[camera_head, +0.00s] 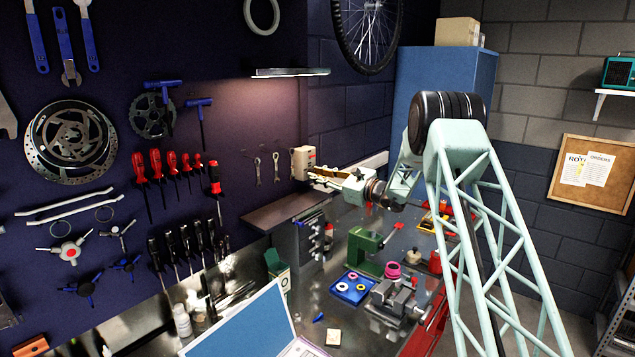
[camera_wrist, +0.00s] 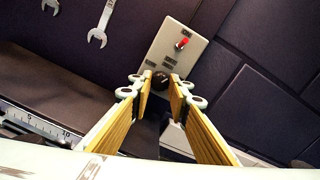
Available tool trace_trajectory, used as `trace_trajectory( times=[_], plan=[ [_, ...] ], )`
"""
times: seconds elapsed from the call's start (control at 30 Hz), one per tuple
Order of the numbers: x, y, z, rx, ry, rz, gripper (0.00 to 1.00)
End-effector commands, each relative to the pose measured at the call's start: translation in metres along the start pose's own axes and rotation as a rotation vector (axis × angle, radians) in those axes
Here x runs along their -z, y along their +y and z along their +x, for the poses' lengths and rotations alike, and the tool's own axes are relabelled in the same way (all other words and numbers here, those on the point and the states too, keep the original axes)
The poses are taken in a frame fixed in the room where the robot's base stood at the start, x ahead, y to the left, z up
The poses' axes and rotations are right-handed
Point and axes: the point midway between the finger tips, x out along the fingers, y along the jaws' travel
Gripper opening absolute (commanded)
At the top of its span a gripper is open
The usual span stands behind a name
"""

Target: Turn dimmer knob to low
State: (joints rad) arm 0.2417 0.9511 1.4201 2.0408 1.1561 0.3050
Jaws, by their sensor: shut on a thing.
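The dimmer knob (camera_wrist: 160,79) is small, round and dark, low on a pale control box (camera_wrist: 168,52) in the wrist view. My gripper (camera_wrist: 161,88) is shut on the knob, with one yellow-padded finger on each side of it. The fingertips partly hide the knob, and I cannot read its setting. In the head view the control box (camera_head: 303,160) is on the dark wall, and my gripper (camera_head: 312,174) reaches it from the right. The knob is hidden there.
A red toggle switch (camera_wrist: 182,43) sits higher on the same box. Two wrenches (camera_head: 267,168) hang left of the box. A lit lamp bar (camera_head: 290,72) is above. A dark shelf (camera_head: 285,212) lies below the gripper, above the cluttered bench.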

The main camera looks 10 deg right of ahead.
Motion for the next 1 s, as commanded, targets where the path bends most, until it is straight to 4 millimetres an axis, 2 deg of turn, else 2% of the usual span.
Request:
trace_trajectory(
  times=[1.0],
  plan=[
    [0.0031, 0.0014, -0.0002, 0.000, -0.001, -0.367, 0.06]
  ],
)
